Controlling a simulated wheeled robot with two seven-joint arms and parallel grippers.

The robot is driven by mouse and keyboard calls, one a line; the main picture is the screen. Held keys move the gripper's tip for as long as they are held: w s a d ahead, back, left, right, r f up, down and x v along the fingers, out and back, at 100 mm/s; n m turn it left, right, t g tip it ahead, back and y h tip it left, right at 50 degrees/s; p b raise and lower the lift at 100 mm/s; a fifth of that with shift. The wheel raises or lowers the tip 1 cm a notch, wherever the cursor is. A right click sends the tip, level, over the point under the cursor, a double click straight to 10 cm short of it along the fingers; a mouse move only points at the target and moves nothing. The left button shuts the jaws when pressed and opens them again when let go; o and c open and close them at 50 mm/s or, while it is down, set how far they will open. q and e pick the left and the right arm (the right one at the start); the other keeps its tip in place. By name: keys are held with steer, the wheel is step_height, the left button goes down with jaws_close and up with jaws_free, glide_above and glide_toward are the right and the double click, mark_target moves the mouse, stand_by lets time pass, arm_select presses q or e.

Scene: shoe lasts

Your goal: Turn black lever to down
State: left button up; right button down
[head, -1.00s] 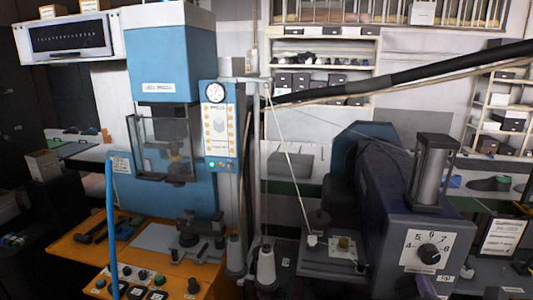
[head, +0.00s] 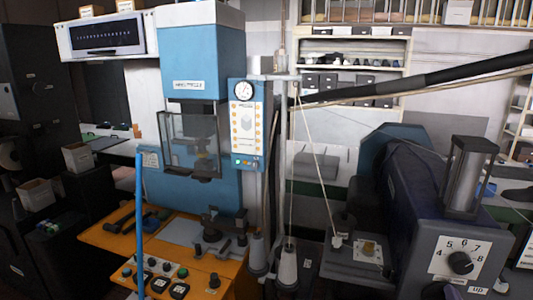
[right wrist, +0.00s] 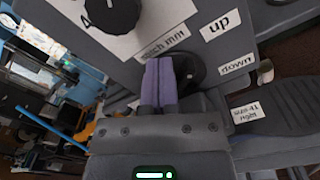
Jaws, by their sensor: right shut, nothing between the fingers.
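The black lever (right wrist: 190,73) is on the dark machine's front in the right wrist view. Its dark round base shows beside my fingers, and part of it is hidden behind them, so its exact angle is unclear. An "up" label (right wrist: 220,24) and a "down" label (right wrist: 236,65) are to its right. My right gripper (right wrist: 160,64) has its two purple fingers shut together with nothing between them, right at the lever's left side; whether they touch it I cannot tell. My left gripper is not in view.
The dark machine (head: 408,195) carries a numbered black dial (head: 461,262) above the labels. A black pedal-like part (right wrist: 275,98) is at the right in the wrist view. A blue press (head: 190,60) stands at left over an orange table (head: 100,238) with buttons.

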steer(key=shift+f, duration=0.25)
steer(key=shift+d, duration=0.15)
stand_by(0.5)
steer(key=shift+s+d+f, duration=0.15)
steer(key=shift+d, duration=0.2)
steer(key=shift+s+d+f+b, duration=0.2)
steer(key=shift+d+f+b, duration=0.3)
steer(key=shift+d, duration=0.2)
stand_by(0.4)
steer(key=shift+s+d+r+p, duration=0.2)
steer(key=shift+p, duration=0.15)
steer(key=v, duration=0.5)
steer(key=shift+s+a, duration=0.1)
steer(key=shift+s, duration=0.25)
